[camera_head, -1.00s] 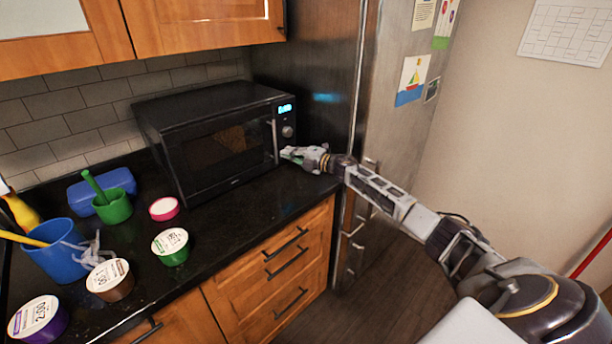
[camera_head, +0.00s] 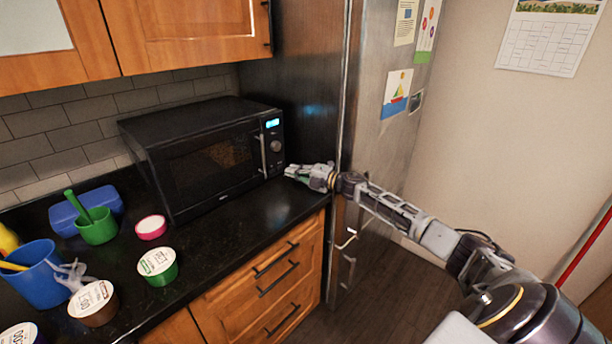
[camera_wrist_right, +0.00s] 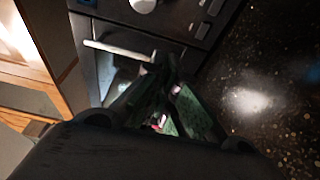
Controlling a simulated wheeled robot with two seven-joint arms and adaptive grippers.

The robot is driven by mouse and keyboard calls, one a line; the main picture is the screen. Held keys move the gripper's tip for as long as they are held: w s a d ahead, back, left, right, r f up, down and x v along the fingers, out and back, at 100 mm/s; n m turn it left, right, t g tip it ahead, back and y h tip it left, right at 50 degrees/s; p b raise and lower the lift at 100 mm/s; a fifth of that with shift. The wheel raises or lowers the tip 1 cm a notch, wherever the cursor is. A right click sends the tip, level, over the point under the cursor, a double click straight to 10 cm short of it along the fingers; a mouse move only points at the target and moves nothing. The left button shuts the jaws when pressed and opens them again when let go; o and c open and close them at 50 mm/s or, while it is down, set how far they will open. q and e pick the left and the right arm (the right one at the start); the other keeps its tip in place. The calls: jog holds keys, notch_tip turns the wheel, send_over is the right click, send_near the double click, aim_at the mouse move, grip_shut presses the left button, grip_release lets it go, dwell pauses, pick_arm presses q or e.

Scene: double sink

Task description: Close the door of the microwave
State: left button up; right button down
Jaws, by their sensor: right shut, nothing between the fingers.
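The black microwave (camera_head: 205,155) stands on the counter against the tiled wall. Its door (camera_head: 212,165) looks flush with the front in the head view. The door handle (camera_head: 263,154) is a vertical bar at the right of the door, beside the lit display and knob. My right gripper (camera_head: 288,172) is shut and empty, just right of the microwave's lower right front corner, a little apart from the handle. In the right wrist view my right gripper (camera_wrist_right: 168,82) points at the microwave's front, with the handle (camera_wrist_right: 118,49) and knob close ahead. My left gripper is not in view.
The steel fridge (camera_head: 355,120) stands right of the microwave, close to my right arm. The dark counter (camera_head: 215,225) is clear in front of the microwave. A green-labelled tub (camera_head: 160,276), a pink-rimmed tub (camera_head: 151,229), a green cup (camera_head: 98,228) and a blue cup (camera_head: 40,275) stand at left.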

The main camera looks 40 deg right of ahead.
jog(key=shift+v, duration=2.4)
jog(key=shift+s, duration=0.1)
